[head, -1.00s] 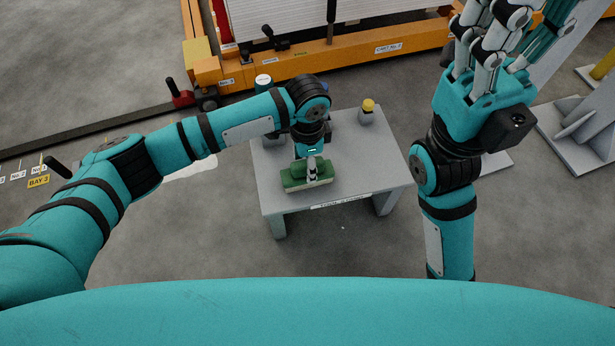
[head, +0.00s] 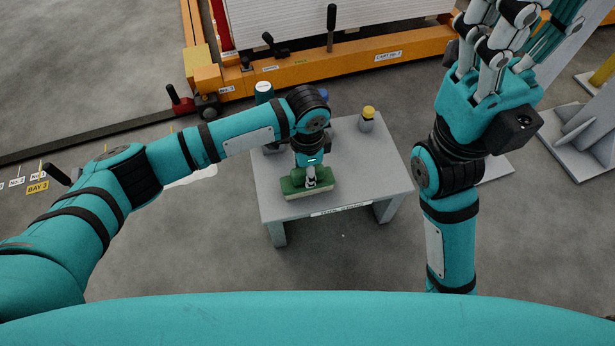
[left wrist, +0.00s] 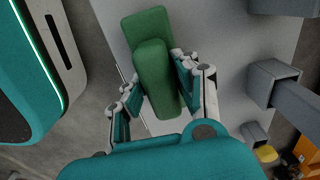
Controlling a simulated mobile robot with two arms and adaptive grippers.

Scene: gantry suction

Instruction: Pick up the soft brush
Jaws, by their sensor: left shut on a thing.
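The soft brush (head: 294,187) is a green block with a raised green grip and a pale underside. It is over the front part of the small grey table (head: 352,190). I cannot tell whether it touches the tabletop. My left gripper (head: 311,178) points down from above and is shut on the brush's grip. In the left wrist view the green brush (left wrist: 148,30) sits between the fingers of my left gripper (left wrist: 155,88). My right gripper (head: 505,50) is raised at the upper right, away from the table, with its fingers spread and empty.
A grey piece with a yellow top (head: 367,119) stands at the table's back right. A teal-and-white canister (head: 264,92) and a blue-topped item (head: 322,96) are behind my left wrist. An orange cart frame (head: 350,66) lies beyond the table. Floor in front is clear.

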